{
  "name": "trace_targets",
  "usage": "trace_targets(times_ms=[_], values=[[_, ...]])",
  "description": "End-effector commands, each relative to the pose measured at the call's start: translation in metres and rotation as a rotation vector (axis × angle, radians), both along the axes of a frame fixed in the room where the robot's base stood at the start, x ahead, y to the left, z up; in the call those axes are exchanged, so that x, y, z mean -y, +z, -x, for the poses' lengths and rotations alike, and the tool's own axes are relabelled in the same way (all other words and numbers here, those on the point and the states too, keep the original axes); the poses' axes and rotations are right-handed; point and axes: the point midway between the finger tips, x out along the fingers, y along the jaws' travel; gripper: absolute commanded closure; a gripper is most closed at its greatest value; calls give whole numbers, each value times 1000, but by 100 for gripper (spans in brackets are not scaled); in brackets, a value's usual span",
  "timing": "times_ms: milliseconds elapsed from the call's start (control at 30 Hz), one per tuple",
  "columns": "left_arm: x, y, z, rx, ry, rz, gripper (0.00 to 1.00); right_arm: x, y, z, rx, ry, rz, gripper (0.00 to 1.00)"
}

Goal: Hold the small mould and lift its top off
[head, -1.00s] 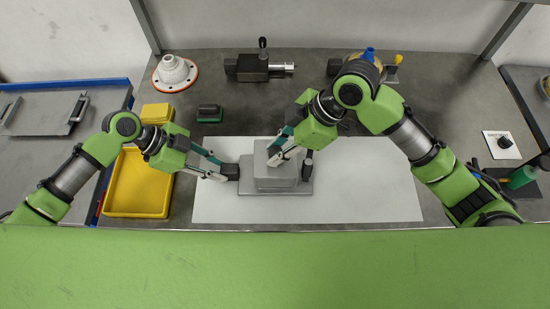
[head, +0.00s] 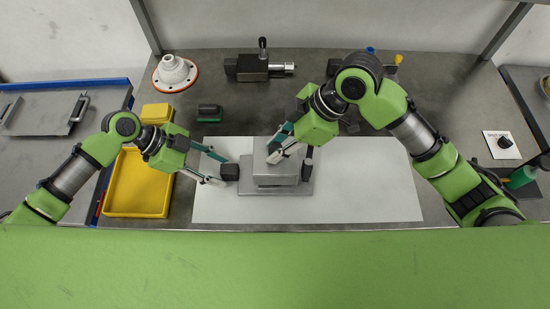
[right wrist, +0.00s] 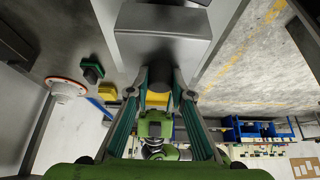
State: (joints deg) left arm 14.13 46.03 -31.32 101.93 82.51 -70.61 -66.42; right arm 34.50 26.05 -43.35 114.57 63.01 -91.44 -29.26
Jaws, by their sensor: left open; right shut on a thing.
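The small mould is a grey metal block. Its top (head: 277,176) sits over a wider base plate (head: 250,191) on the white sheet. Dark pieces stick out at the left (head: 230,172) and right (head: 307,165). My left gripper (head: 221,170) is open, its fingers on either side of the left dark piece. In the right wrist view, a dark round piece (right wrist: 160,76) shows between the fingers, below the grey block (right wrist: 160,18). The exact grip and any gap under the top are unclear.
A yellow tray (head: 108,198) stands left of the sheet. A white cone-shaped part (head: 173,70), a dark vice-like tool (head: 250,68) and a small green-black block (head: 209,113) are at the back. The white sheet (head: 370,190) is clear on the right.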

Motion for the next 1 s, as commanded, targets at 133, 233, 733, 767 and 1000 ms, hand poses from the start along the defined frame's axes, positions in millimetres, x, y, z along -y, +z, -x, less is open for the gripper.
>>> trace_targets(times_ms=[133,233,733,767,1000], values=[[-12,13,-1,2,2,-3,59,0,0,0,0,0,-1,100],[-25,28,-1,3,1,-4,59,0,0,0,0,0,-1,100],[-75,88,0,-1,-1,-2,59,0,0,0,0,0,-1,100],[-76,89,0,-1,-1,-1,59,0,0,0,0,0,-1,100],[-76,92,0,-1,-1,-1,59,0,2,0,0,0,-1,100]])
